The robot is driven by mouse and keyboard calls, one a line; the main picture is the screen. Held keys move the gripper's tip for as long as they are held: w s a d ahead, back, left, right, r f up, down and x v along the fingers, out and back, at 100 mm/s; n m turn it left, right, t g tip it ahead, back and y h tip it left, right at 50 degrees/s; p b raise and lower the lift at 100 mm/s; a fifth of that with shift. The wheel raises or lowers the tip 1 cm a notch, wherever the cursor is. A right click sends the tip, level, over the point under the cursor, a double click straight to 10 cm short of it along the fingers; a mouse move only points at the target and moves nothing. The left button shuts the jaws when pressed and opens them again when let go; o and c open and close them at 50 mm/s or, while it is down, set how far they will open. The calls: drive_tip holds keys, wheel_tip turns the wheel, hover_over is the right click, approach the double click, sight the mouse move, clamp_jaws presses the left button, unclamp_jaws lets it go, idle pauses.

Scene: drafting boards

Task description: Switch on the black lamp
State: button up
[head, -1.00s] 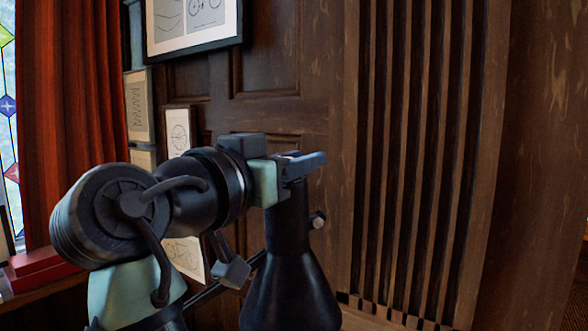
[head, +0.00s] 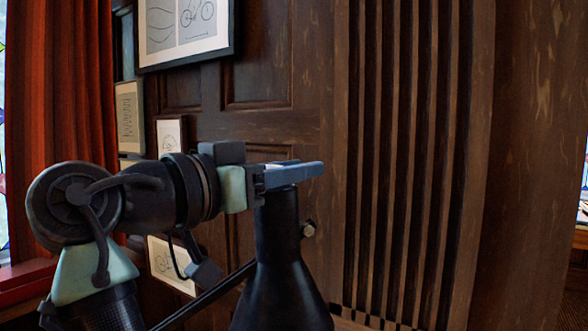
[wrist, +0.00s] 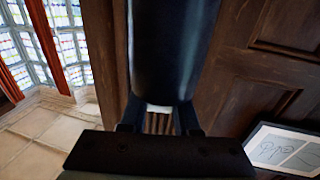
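The black lamp (head: 279,270) shows in the head view as a dark shade, with a narrow neck widening downward and a small knob (head: 308,229) on its right side. My gripper (head: 318,170) is level at the top of the neck, its blue-grey fingers overlapping it in this view. In the wrist view a large dark cylinder (wrist: 172,45), apparently the lamp's neck, fills the upper middle and hides the fingertips. The two fingers stand apart below it, with slats visible between them. Whether they touch the lamp I cannot tell.
A dark slatted wood panel (head: 400,150) stands behind the lamp on the right. Framed drawings (head: 185,25) hang on the panelled wall, and a red curtain (head: 60,90) hangs at the left. A thin dark rod (head: 205,295) runs diagonally to the lamp.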

drive_tip(key=o, duration=0.4)
drive_tip(key=shift+o, duration=0.2)
drive_tip(key=shift+s+a+f+b, duration=0.15)
drive_tip(key=shift+s+a+b, duration=0.15)
drive_tip(key=shift+a+b, duration=0.1)
drive_tip(key=b+v, duration=0.5)
drive_tip(key=v, duration=0.7)
drive_tip(key=shift+r+b, duration=0.2)
drive_tip(key=shift+b, duration=0.1)
